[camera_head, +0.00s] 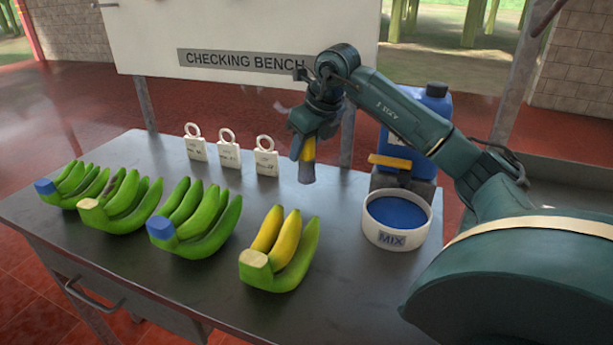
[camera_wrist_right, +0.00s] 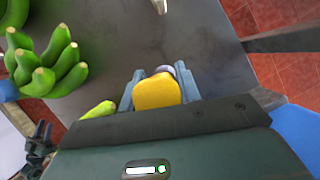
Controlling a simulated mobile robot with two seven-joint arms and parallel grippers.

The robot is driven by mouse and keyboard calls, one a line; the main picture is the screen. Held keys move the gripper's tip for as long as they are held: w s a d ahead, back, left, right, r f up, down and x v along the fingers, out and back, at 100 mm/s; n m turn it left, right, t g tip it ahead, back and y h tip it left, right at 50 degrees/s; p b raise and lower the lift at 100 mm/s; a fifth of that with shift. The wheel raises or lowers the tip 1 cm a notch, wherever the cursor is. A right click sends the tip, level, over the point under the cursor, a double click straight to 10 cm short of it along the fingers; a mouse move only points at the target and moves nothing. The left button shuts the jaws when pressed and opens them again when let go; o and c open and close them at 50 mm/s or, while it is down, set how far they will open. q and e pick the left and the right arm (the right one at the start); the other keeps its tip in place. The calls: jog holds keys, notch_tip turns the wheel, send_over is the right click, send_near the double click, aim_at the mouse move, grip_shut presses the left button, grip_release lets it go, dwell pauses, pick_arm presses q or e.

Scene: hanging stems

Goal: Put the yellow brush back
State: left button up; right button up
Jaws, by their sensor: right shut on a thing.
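The yellow brush (camera_head: 308,150) hangs from my right gripper (camera_head: 309,135), bristles down, above the bench behind the yellow-green banana hand. The bristle end looks grey. In the right wrist view the yellow handle (camera_wrist_right: 157,92) sits between the two fingers of my right gripper (camera_wrist_right: 160,88), which are shut on it. A white tub marked MIX (camera_head: 390,238) with blue liquid stands to the right of the brush, apart from it. A dark mechanical part, seemingly my left gripper (camera_wrist_right: 38,142), shows at the lower left of the wrist view; its jaws are unclear.
A blue jug (camera_head: 437,105) stands behind the tub, with a dark block bearing a yellow-orange bar (camera_head: 390,162) in front. Several banana hands (camera_head: 195,222) line the bench (camera_head: 345,290); two have blue cut ends. White ring-topped tags (camera_head: 228,153) stand behind them.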

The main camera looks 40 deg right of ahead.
aim_at(305, 168)
jog(key=shift+f, duration=0.85)
notch_tip(305, 168, down, 3)
jog(key=shift+f, duration=0.2)
jog(key=shift+f+b, duration=0.1)
jog(key=shift+b, duration=0.2)
jog(key=shift+f, duration=0.15)
jog(key=o, duration=1.1)
jog(key=shift+c, duration=0.2)
